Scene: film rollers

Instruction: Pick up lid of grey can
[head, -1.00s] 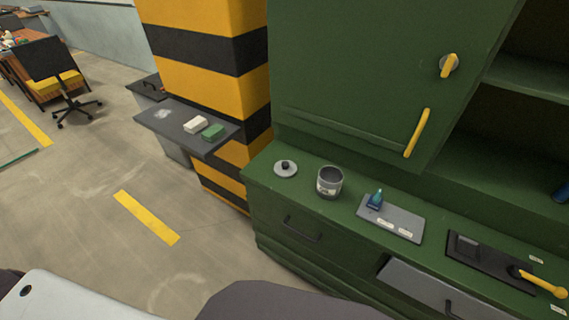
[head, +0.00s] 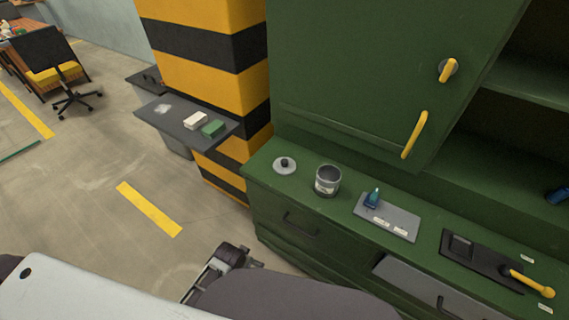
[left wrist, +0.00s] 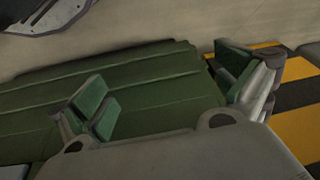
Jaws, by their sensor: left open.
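The round grey lid (head: 278,169) with a dark knob lies flat on the green cabinet top, near its left end. The grey can (head: 327,187) stands upright and uncovered just right of the lid, apart from it. My left gripper (head: 225,266) is partly visible low in the head view, in front of and below the cabinet top, well short of the lid. In the left wrist view my left gripper (left wrist: 168,92) is open and empty, its green-padded fingers spread before the green cabinet (left wrist: 150,85). The lid cannot be made out there. My right gripper is not seen.
Right of the can are a grey tray (head: 368,228) with a teal bottle (head: 373,197) and a dark tray with a yellow-handled tool (head: 530,282). A striped pillar (head: 210,55) and a grey shelf (head: 160,122) stand left of the cabinet. A drawer (head: 405,283) appears partly open.

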